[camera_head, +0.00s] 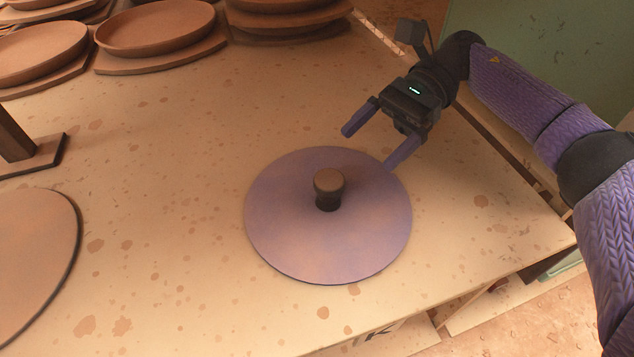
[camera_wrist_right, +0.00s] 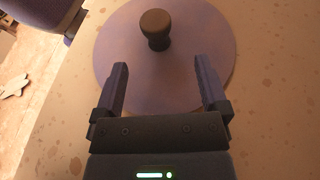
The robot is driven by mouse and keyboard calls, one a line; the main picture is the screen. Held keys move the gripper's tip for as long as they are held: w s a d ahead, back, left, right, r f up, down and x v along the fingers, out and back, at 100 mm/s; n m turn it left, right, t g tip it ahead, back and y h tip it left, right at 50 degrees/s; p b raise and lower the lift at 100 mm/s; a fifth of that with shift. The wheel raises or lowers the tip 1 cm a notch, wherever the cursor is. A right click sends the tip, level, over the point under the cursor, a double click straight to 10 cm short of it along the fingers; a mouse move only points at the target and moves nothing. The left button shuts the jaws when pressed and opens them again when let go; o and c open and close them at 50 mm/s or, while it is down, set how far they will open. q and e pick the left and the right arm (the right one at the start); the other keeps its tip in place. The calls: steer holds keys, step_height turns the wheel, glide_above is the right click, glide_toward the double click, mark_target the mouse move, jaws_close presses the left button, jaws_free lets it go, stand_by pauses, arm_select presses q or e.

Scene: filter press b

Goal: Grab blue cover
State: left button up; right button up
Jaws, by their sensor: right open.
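The blue cover (camera_head: 290,230) is a round, flat, purple-blue disc lying on the table, with a dark brown knob (camera_head: 328,188) standing upright at its middle. My right gripper (camera_head: 368,145) is open and empty at the cover's upper right side, its fingers pointing toward the knob but apart from it. In the right wrist view the cover (camera_wrist_right: 200,40) lies ahead of the fingers, and the knob (camera_wrist_right: 155,28) shows beyond the gap between the two fingertips (camera_wrist_right: 162,72). My left gripper is not in view.
The table (camera_head: 160,190) is spotted and mostly clear around the cover. Brown oval dishes on boards (camera_head: 155,27) stand along the back left. A round brown disc (camera_head: 35,265) lies at the left edge, below a dark post on a base (camera_head: 30,158). The table's right edge runs under my right arm.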

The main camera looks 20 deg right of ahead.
mark_target(340, 174)
steer(key=x, duration=0.8)
steer(key=shift+s+a, duration=0.25)
steer(key=shift+s, duration=0.05)
jaws_close()
